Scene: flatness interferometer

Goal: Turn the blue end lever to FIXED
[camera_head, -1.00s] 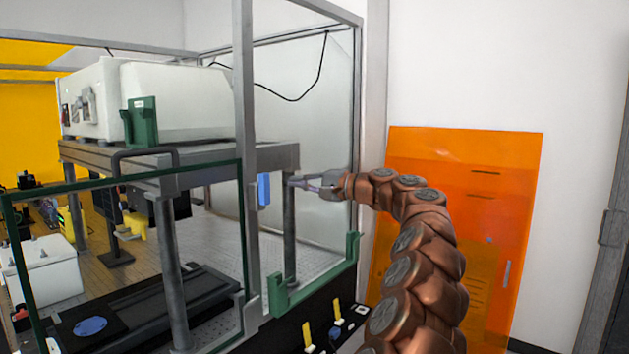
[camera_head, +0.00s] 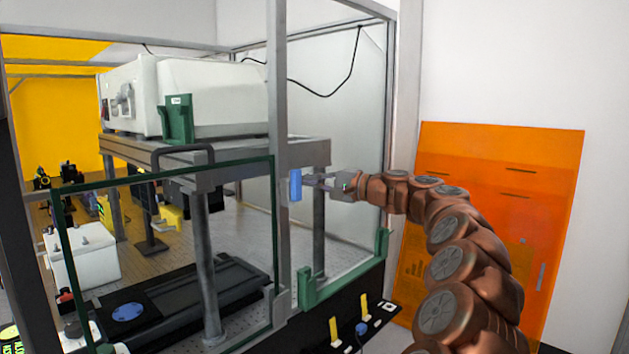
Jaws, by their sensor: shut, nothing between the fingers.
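A blue upright block (camera_head: 295,185), which looks like the blue end lever, sits on the grey frame post at mid-height. No FIXED marking can be read. My gripper (camera_head: 307,183) comes in from the right, level with the block, with its fingers shut and empty. Its fingertips are right beside the block's right edge; I cannot tell whether they touch it.
The grey post (camera_head: 281,90) and green-edged clear panel (camera_head: 165,168) stand left of my gripper. A green bracket (camera_head: 308,287) and yellow levers (camera_head: 365,306) are below. An orange sheet (camera_head: 500,150) leans on the wall behind my arm.

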